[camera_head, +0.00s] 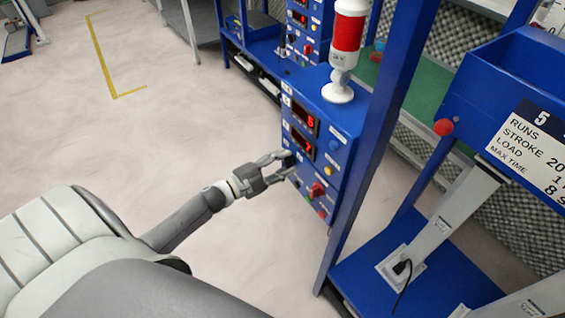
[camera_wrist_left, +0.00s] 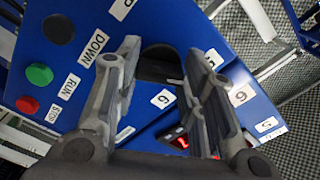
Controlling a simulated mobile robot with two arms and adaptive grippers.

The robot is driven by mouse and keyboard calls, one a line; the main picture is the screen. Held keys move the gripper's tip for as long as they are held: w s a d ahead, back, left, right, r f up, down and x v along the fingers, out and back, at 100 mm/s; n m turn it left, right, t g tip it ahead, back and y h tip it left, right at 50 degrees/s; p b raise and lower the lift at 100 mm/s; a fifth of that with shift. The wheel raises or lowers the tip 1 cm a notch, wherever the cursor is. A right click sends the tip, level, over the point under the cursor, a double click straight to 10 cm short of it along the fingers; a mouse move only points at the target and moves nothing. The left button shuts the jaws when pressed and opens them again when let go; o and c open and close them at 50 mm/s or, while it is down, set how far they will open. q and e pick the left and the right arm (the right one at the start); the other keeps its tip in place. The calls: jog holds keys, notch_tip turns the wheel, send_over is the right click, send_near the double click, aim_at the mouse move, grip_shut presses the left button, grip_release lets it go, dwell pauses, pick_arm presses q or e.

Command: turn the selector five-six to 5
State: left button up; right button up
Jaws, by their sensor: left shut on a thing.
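The blue control panel (camera_head: 305,135) stands in the middle of the head view, with two red-lit displays on its front. My left gripper (camera_head: 287,165) reaches the panel's front from the left, below the displays. Its fingers (camera_wrist_left: 163,92) are closed around a dark round knob, the selector five-six (camera_wrist_left: 157,63), which shows between them in the left wrist view. Small white labels reading 5 and 6 lie beside it. The fingers hide part of the knob, and I cannot tell which number it points to. My right gripper is out of view.
A red knob (camera_head: 317,189) sits close to the right of the gripper. Green (camera_wrist_left: 39,75) and red (camera_wrist_left: 27,104) buttons are on the same face. A red-and-white beacon (camera_head: 346,45) stands on top. A blue post (camera_head: 380,120) rises at the right. The floor at left is clear.

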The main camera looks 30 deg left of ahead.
pick_arm(q)
jog(key=o, duration=1)
jog(key=v, duration=1.2)
jog(key=s+f+n+g+y, duration=0.2)
jog(key=s+f+n, duration=0.15)
jog(key=f, duration=0.55)
jog(key=s+f+n+g+y, duration=0.2)
jog(key=s+f+n+y, duration=0.15)
jog(key=f, duration=0.65)
jog(key=s+f+n+g+y, duration=0.2)
jog(key=s+f+n, duration=0.15)
jog(key=f, duration=0.55)
jog(key=s+d+f+n+g, duration=0.1)
jog(key=s+d+f+g, duration=0.2)
jog(key=s, duration=0.4)
jog(key=s+d+f+n+g, duration=0.1)
jog(key=s+d+f+g, duration=0.2)
jog(key=s+d+f, duration=0.3)
jog(key=s+d+f+n+g, duration=0.1)
jog(key=s+d+f+g, duration=0.2)
jog(key=s+f, duration=0.3)
jog(key=shift+s+d+f+n+g+h, duration=0.1)
jog(key=shift+s+d, duration=0.15)
jog(key=shift+s, duration=0.45)
jog(key=shift+s+d+f+n+g+h, duration=0.1)
jog(key=shift+s+d, duration=0.15)
jog(key=shift+s, duration=0.45)
jog(key=shift+s+d+f+n+g+h, duration=0.1)
jog(key=shift+s+d, duration=0.15)
jog(key=shift+s, duration=0.45)
